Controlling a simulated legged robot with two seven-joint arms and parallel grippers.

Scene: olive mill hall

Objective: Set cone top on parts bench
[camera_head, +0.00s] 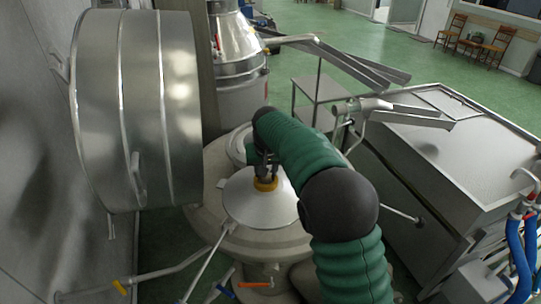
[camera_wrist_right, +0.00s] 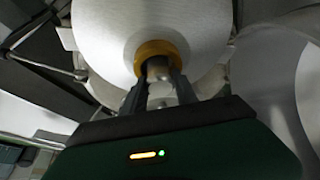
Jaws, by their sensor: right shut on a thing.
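The cone top (camera_head: 252,203) is a shallow silver metal cone with a yellow-orange collar at its peak. In the head view it sits over the round pale stone-like base of a machine; I cannot tell whether it touches it. My right gripper (camera_head: 265,178), at the end of the green sleeved arm, is shut on the cone top's knob at the collar. In the right wrist view the fingers (camera_wrist_right: 160,85) close around the knob, with the cone's brushed disc (camera_wrist_right: 110,35) behind. My left gripper is not in view. I cannot single out the parts bench with certainty.
A large metal drum (camera_head: 140,110) stands close on the left. A grey metal cabinet (camera_head: 455,150) with a flat top is on the right. A small metal table (camera_head: 318,90) stands behind. Green floor is open at the back.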

